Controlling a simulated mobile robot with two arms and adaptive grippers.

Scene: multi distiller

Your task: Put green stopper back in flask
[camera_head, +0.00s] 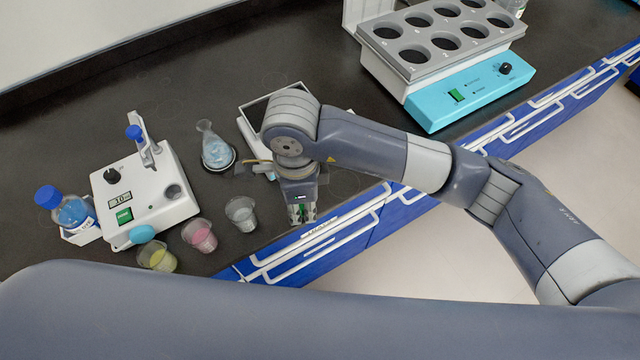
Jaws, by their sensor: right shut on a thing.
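A small conical glass flask (215,150) with pale bluish contents stands left of centre on a dark round base. No stopper shows on its narrow neck. My right gripper (301,213) points down near the counter's front edge, to the right of and nearer than the flask. It is shut on a small green piece (302,210), which looks like the green stopper; the fingers hide most of it. My left gripper is out of view.
Cups with clear (241,214), pink (199,237) and yellow (158,258) contents stand along the front edge. A white device (145,195) and blue-capped bottle (75,212) are at left. A water bath (440,75) stands at back right. My right forearm covers part of a white-framed device.

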